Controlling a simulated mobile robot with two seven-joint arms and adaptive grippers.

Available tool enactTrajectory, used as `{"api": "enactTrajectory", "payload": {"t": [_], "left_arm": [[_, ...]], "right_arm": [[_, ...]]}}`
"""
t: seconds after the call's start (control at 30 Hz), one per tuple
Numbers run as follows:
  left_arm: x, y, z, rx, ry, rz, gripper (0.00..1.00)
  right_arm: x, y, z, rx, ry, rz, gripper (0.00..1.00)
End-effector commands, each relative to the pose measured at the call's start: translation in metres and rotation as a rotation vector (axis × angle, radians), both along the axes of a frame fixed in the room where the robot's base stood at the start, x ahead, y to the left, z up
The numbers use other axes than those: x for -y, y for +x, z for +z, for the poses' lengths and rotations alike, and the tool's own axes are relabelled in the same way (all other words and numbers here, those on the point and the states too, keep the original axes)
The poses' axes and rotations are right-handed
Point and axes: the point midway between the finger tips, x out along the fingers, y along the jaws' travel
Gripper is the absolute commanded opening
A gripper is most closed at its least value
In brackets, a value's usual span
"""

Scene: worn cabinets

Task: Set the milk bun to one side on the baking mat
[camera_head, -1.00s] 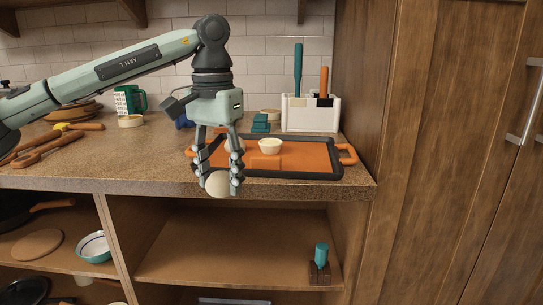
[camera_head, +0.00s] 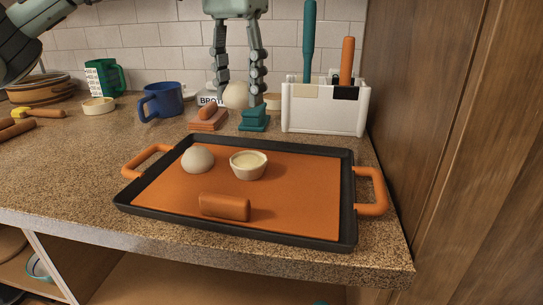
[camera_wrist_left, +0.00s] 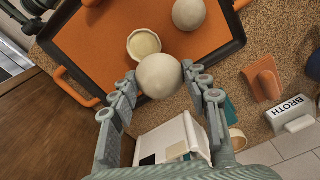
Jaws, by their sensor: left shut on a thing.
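My left gripper (camera_head: 238,98) is shut on a pale round bun (camera_head: 235,94), raised beyond the tray in the head view. The held bun also shows between the fingers in the left wrist view (camera_wrist_left: 159,75). The orange baking mat (camera_head: 300,195) lies in a dark-rimmed tray (camera_head: 347,225) with orange handles. A second pale rounded bun (camera_head: 197,159) sits at the mat's back left. A small cream-filled cup (camera_head: 248,165) is to its right, and an orange block (camera_head: 225,207) lies near the front. My right gripper is not in view.
A white caddy (camera_head: 325,112) with upright tools stands behind the tray at right. An orange item (camera_head: 207,118), a teal item (camera_head: 253,119) and a blue mug (camera_head: 162,101) stand behind it. The mat's right half is bare. A cabinet wall (camera_head: 450,150) borders the right.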

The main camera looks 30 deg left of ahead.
Motion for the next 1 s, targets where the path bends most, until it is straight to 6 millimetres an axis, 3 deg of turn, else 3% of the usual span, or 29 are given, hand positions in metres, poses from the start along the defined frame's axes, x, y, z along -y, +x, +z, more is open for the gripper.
{"api": "enactTrajectory", "payload": {"t": [0.1, 0.4, 0.6, 0.77, 1.0], "left_arm": [[0.011, 0.000, -0.010, -0.003, 0.002, -0.005, 0.18], [0.078, 0.001, -0.051, -0.004, 0.001, -0.008, 0.18], [0.110, 0.003, -0.067, -0.001, 0.000, -0.004, 0.18], [0.116, 0.003, -0.073, -0.001, 0.000, 0.000, 0.18], [0.115, 0.002, -0.103, -0.001, 0.001, 0.001, 0.18]], "right_arm": [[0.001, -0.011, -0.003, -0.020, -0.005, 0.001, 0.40], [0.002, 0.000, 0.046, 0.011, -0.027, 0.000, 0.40], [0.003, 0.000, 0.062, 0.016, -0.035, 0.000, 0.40], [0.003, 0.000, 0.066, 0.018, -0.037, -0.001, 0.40], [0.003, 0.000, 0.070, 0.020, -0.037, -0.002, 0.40]]}}
